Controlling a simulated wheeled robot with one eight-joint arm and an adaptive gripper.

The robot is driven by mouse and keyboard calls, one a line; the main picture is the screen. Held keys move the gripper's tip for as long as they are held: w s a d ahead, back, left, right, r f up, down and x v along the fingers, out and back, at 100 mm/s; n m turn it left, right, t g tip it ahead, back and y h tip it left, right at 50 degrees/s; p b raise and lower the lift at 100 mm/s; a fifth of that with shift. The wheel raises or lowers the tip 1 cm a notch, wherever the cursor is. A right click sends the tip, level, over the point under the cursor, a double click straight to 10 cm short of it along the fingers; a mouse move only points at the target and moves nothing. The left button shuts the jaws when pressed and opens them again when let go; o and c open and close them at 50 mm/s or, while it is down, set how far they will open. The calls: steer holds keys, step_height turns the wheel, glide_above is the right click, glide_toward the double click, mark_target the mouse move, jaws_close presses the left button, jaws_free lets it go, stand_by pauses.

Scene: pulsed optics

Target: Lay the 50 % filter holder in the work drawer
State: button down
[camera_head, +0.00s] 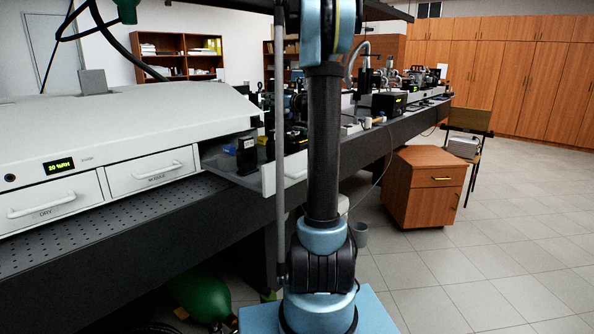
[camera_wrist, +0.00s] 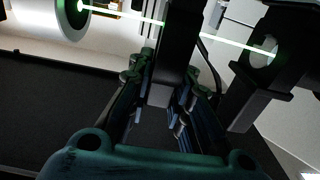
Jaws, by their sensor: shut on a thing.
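In the wrist view, my gripper (camera_wrist: 166,78) is closed on a dark, flat upright piece (camera_wrist: 176,45), which appears to be the filter holder. Its percent marking does not show. A bright green beam runs across behind or at this piece; I cannot tell which. The left drawer (camera_head: 48,204) is labelled DRY. The right drawer (camera_head: 152,172) has a label too small to read surely. Both look shut. My gripper is not visible in the head view.
In the wrist view, a black mount with a round opening (camera_wrist: 264,52) stands close at the right, and a pale cylinder (camera_wrist: 40,22) at upper left. The perforated bench strip (camera_head: 120,215) before the drawers is clear.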

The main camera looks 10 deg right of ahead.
steer(key=shift+r, duration=2.4)
